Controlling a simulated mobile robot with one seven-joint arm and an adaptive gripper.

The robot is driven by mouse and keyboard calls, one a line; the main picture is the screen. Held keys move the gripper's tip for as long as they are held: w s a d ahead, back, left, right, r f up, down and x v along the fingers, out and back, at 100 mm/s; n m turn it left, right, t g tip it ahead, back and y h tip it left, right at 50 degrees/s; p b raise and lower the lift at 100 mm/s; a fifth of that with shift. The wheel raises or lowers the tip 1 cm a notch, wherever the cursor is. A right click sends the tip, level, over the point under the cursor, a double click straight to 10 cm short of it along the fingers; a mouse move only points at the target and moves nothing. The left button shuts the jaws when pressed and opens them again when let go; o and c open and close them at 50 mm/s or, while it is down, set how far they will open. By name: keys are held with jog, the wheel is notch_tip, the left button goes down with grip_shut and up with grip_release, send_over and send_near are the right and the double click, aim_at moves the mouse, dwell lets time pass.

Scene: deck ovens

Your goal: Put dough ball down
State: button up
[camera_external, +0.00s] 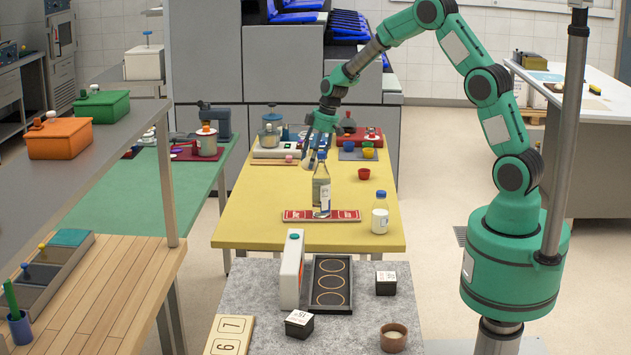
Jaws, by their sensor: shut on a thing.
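A small pink ball (289,158) lies just left of the gripper.
A red patterned strip (295,215) lies under the bottle, with a white bottle (380,215) to its right. A red cup (364,173) and a grey tray with colored cups (350,154) stand right of the gripper.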

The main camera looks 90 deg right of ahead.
notch_tip(320, 180, down, 7)
jog(key=shift+f, duration=0.2)
jog(key=shift+w+d, duration=0.1)
jog(key=w+d, duration=0.3)
jog(key=w, duration=0.1)
jog(key=w+d+f+b, duration=0.1)
jog(key=w+d, duration=0.2)
jog(key=w, duration=0.1)
jog(key=w+d+b, duration=0.1)
jog(key=w+d, duration=0.1)
jog(key=w, duration=0.3)
jog(key=shift+w+d+f, duration=0.1)
jog(key=shift+d+f, duration=0.15)
jog(key=shift+d, duration=0.15)
dwell(0.3)
jog(key=shift+f+b, duration=0.55)
jog(key=shift+f, duration=1.2)
